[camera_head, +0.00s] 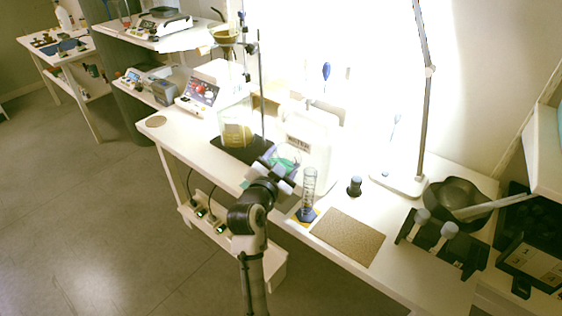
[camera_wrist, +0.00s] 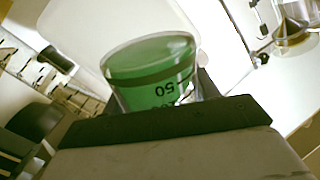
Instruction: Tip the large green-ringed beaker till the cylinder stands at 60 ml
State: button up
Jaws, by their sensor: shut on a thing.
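The large green-ringed beaker (camera_wrist: 150,85) fills the middle of the wrist view. It is clear, with green liquid, a dark green band and a "50" mark that reads upside down. It also shows in the head view (camera_head: 287,160), partly hidden by my gripper (camera_head: 277,176). My gripper is shut on the beaker and holds it above the front edge of the bench. The clear graduated cylinder (camera_head: 309,188) stands upright on a blue base, just right of my gripper and apart from the beaker. Its liquid level is too small to read.
A dark stand (camera_head: 240,150) with a flask is to the left.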

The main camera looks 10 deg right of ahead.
aim_at(287, 150)
jog(key=shift+s+d+r+m+p, duration=0.1)
jog(key=shift+r+m+p, duration=0.1)
jog(key=shift+r+p, duration=0.25)
jog(key=shift+s+d+r+m+p, duration=0.1)
jog(key=shift+d+r+m+p, duration=0.1)
jog(key=shift+r+p, duration=0.25)
jog(key=shift+d+r+m+p, duration=0.1)
jog(key=shift+r+m+p, duration=0.15)
jog(key=shift+r, duration=0.35)
dwell(0.4)
jog(key=shift+d+r+m+p, duration=0.1)
jog(key=shift+r+m+p, duration=0.35)
jog(key=shift+m, duration=0.2)
jog(key=shift+f+m+y+b, duration=0.3)
jog(key=shift+f+m, duration=0.1)
jog(key=shift+m, duration=0.4)
jog(key=shift+f+m+b, duration=0.25)
jog(key=shift+m+b, duration=0.45)
jog(key=shift+b, duration=0.9)
dwell(3.0)
